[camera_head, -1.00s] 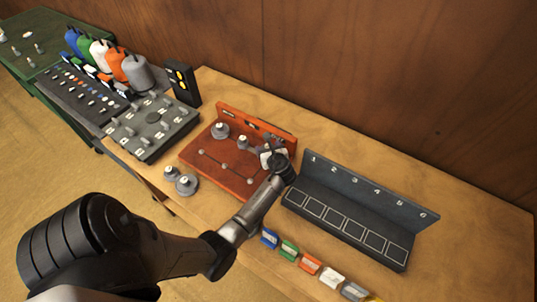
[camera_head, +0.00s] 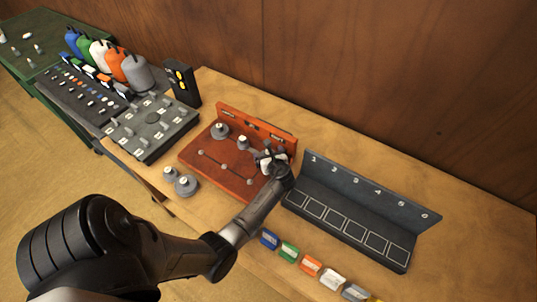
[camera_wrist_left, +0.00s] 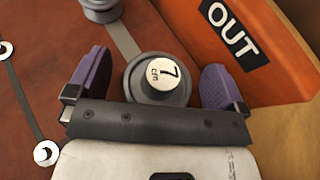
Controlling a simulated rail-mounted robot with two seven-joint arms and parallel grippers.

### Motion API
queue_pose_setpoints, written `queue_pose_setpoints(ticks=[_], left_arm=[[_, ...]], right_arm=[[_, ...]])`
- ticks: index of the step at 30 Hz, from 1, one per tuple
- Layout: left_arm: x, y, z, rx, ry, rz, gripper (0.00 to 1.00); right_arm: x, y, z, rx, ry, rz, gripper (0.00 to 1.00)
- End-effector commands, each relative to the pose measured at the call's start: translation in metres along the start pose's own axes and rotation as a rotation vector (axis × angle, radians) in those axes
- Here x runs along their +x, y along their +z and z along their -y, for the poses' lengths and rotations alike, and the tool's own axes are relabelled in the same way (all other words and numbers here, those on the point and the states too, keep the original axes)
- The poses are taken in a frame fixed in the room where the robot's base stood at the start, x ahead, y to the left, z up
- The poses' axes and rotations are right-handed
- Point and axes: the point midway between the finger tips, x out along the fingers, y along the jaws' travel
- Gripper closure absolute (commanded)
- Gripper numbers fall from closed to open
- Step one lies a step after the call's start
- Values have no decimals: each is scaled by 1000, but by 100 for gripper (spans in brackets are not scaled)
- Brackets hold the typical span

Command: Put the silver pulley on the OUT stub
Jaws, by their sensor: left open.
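A grey pulley (camera_wrist_left: 157,85) with a white top marked "7 cm" stands upright on the red board (camera_head: 205,175), by the black OUT label (camera_wrist_left: 235,35) on its back wall. The stub under it is hidden. My left gripper (camera_head: 268,158) is over the right end of the board. In the left wrist view its two purple fingers (camera_wrist_left: 158,82) are spread on either side of this pulley, with a visible gap on both sides. Two more grey pulleys stand on the board, one at the back left (camera_head: 220,131) and one near the middle (camera_head: 242,143). My right gripper is not in view.
Two loose grey pulleys (camera_head: 186,184) lie at the table's front edge. A dark numbered rack (camera_head: 365,200) stands right of the board. Coloured blocks (camera_head: 310,265) line the front. A grey peg tray (camera_head: 150,128) is at the left. The table's right end is clear.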

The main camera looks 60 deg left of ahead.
Motion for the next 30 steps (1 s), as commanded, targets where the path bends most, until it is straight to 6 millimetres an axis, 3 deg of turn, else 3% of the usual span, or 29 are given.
queue_pose_setpoints(ticks=[8,21,30], left_arm=[[-5,3,0,0,-1,-1,2],[-80,3,0,-1,-1,-1,2],[-115,3,0,-1,0,0,2]], right_arm=[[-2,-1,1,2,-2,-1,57],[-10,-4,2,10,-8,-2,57],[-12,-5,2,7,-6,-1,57]])
